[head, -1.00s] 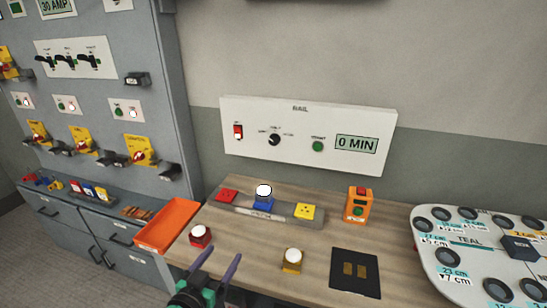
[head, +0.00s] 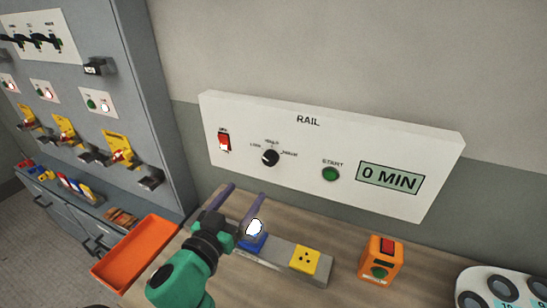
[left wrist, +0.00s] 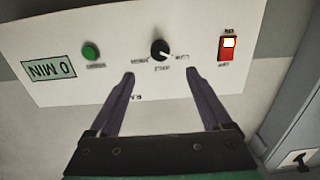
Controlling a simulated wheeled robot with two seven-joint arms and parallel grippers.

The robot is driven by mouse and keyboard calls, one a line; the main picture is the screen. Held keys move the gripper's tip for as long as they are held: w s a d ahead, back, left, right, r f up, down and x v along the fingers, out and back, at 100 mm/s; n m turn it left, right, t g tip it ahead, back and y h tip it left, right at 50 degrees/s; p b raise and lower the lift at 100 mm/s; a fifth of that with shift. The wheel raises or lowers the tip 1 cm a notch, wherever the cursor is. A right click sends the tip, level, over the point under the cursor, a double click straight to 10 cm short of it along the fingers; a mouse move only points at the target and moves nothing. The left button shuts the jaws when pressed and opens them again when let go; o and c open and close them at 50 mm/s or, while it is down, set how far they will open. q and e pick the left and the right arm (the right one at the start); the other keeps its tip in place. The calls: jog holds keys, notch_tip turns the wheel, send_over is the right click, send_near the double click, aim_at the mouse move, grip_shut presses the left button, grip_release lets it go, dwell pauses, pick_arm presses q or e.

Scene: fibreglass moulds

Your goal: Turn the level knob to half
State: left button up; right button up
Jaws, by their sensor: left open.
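The level knob (head: 270,157) is a round black dial on the white RAIL panel (head: 330,200). Small labels sit at its left, top and right; they are too blurred to read surely. Its pale pointer mark faces the left label in the head view. In the left wrist view, which is upside down, the knob (left wrist: 160,50) shows just beyond the fingertips, with its mark to the lower right. My left gripper (head: 247,190) is open and empty, below and in front of the knob, its purple fingers (left wrist: 160,73) apart and not touching it. My right gripper is not in view.
The panel also carries a red switch (head: 224,141), a green START button (head: 331,174) and a "0 MIN" display (head: 390,178). On the bench below are an orange tray (head: 105,268), a yellow block (head: 305,260) and an orange button box (head: 381,258). A grey cabinet (head: 150,110) stands at left.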

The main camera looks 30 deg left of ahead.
pick_arm(q)
jog(key=b, duration=0.6)
send_near(268, 161)
jog(key=w, duration=0.5)
jog(key=w+p, duration=0.2)
jog(key=w, duration=0.1)
jog(key=shift+a+r, duration=0.25)
jog(key=shift+w+f, duration=0.25)
jog(key=shift+w, duration=0.15)
jog(key=shift+s, duration=0.1)
grip_shut()
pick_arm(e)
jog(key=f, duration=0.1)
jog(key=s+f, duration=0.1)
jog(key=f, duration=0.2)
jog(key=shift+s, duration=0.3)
